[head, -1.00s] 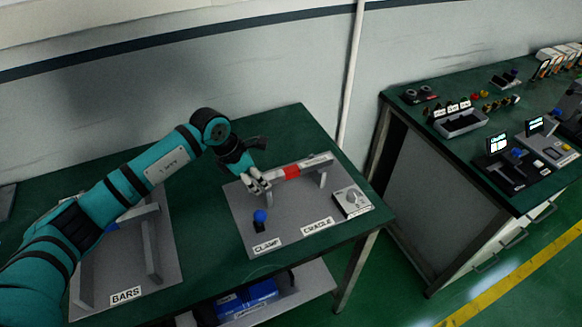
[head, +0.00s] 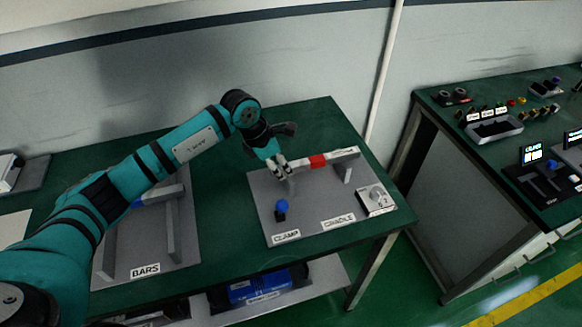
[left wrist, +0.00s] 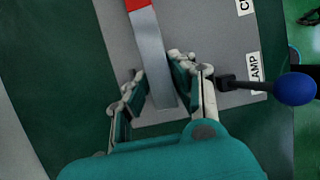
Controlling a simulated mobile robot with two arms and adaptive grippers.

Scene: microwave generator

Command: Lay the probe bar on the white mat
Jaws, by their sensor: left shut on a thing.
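A grey bar with a red band (head: 318,161) lies across the upright supports of the cradle (head: 345,172); I take it as the probe bar. My left gripper (head: 281,168) is shut on its left end. In the left wrist view the bar (left wrist: 152,55) runs between the fingers of the left gripper (left wrist: 160,88), its end showing close to the palm. A pale flat patch, perhaps the white mat (head: 14,228), shows at the left edge, mostly cut off. My right gripper is not in view.
A blue-knobbed clamp lever (head: 282,207) stands beside the cradle, close to my gripper in the wrist view (left wrist: 295,89). A control box (head: 376,200) sits at the right. The BARS rack (head: 145,270) stands between the cradle plate and the pale patch, partly behind my arm.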

